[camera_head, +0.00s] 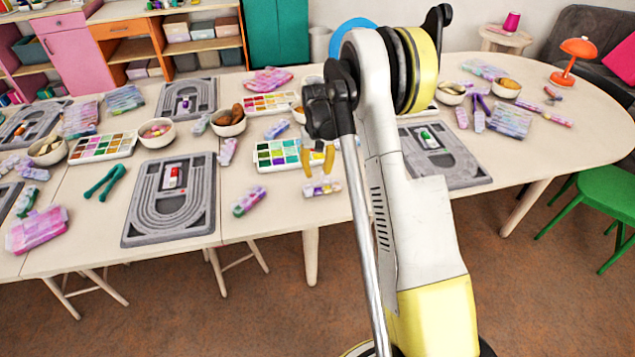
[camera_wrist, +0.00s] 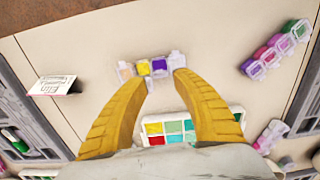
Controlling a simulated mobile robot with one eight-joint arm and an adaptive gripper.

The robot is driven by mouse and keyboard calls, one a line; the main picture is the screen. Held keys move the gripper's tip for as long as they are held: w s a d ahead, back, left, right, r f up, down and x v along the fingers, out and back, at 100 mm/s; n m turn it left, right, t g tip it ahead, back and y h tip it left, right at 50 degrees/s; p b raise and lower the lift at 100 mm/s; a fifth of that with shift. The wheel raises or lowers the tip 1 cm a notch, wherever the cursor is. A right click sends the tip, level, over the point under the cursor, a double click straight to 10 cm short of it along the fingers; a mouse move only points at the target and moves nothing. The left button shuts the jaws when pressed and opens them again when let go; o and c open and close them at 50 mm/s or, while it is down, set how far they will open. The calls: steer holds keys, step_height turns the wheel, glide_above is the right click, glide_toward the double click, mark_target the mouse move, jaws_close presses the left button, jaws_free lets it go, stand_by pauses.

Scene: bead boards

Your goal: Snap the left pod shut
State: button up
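A short strip of small clear pods (camera_wrist: 152,68) lies on the table, with yellow and purple contents in the middle pods and paler pods at both ends. In the head view the same strip (camera_head: 322,188) lies near the table's front edge. Clear flaps seem to stand out at its ends; I cannot tell which lids are open. My gripper (camera_wrist: 158,78) is open and empty, its yellow fingertips pointing at the strip from above. In the head view my gripper (camera_head: 318,160) hangs just behind the strip. Contact cannot be told.
A colour palette (camera_wrist: 190,127) lies close behind the strip. A longer pod strip (camera_wrist: 275,48) lies to one side and a white name card (camera_wrist: 55,85) to the other. Grey bead boards (camera_head: 172,200) and bowls (camera_head: 228,124) stand around. Bare table surrounds the strip.

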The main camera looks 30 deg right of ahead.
mark_target(317, 182)
steer(key=shift+f+b, duration=0.4)
steer(key=shift+f, duration=1.4)
